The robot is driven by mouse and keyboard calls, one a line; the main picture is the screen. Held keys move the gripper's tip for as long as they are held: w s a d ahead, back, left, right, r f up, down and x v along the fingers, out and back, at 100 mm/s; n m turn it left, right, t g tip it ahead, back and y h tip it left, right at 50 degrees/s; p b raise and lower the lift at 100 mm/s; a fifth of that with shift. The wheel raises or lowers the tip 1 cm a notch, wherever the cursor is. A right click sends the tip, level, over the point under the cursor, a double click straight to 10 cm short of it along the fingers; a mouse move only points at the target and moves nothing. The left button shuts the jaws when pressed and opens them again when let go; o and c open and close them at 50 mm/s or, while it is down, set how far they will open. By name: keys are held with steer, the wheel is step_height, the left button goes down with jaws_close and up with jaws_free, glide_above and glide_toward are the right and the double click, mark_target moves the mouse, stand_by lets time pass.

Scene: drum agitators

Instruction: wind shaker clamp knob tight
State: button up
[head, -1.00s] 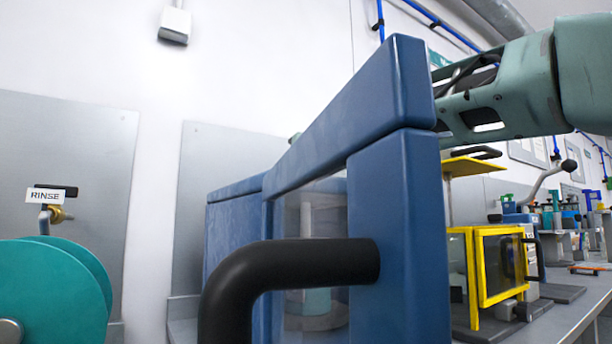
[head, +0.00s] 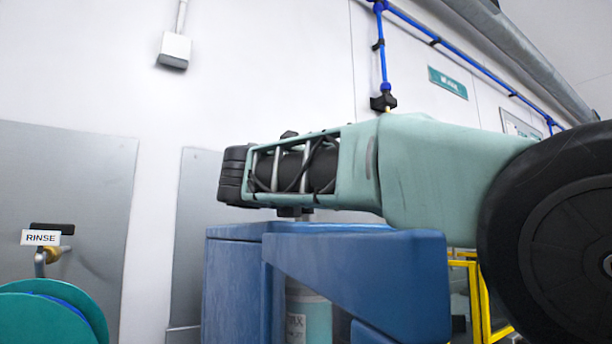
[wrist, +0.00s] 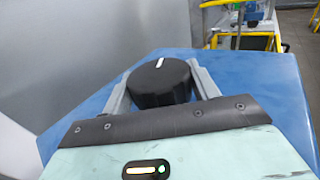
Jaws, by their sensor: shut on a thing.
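The clamp knob (wrist: 158,84) is black and round with a white pointer line, and sits on top of the blue shaker (wrist: 95,95) in the wrist view. The pointer line points up and slightly right in that picture. My gripper (wrist: 166,74) has one grey finger on each side of the knob and is shut on it. In the head view, the blue shaker (head: 235,285) stands below my arm. A pale teal vessel (head: 308,318) shows partly behind its front frame. The knob and fingers are mostly hidden under my wrist there.
A teal reel (head: 50,312) and a tap with a RINSE sign (head: 41,237) are at the left. Yellow-framed equipment (head: 483,300) stands behind the shaker at right. A blue pipe (head: 470,60) runs along the wall. My arm covers much of the right side.

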steer(key=shift+r+m+g+h+p, duration=0.25)
steer(key=shift+m+g+h+p, duration=0.65)
steer(key=shift+p, duration=1.5)
steer(key=shift+r+m+g+h+p, duration=0.3)
steer(key=shift+m+h+p, duration=0.3)
steer(key=shift+h+p, duration=1.25)
steer(key=m+g+h+p, duration=0.2)
steer(key=m+g+p, duration=0.1)
steer(key=p, duration=1.2)
steer(key=shift+w+m+g+h, duration=0.1)
steer(key=shift+m+g+h, duration=0.2)
steer(key=shift+g+h, duration=0.1)
steer(key=m+g+p, duration=0.1)
steer(key=p, duration=0.3)
steer(key=shift+f+h+p, duration=0.2)
steer(key=shift+h+p, duration=0.1)
steer(key=shift+h, duration=0.05)
steer(key=shift+g+p, duration=0.4)
steer(key=shift+p, duration=0.25)
steer(key=m+g+h+p, duration=0.1)
steer(key=p, duration=0.2)
steer(key=shift+f, duration=0.35)
steer(key=shift+f, duration=0.15)
steer(key=o, duration=1)
steer(key=shift+d, duration=0.1)
steer(key=shift+c, duration=0.2)
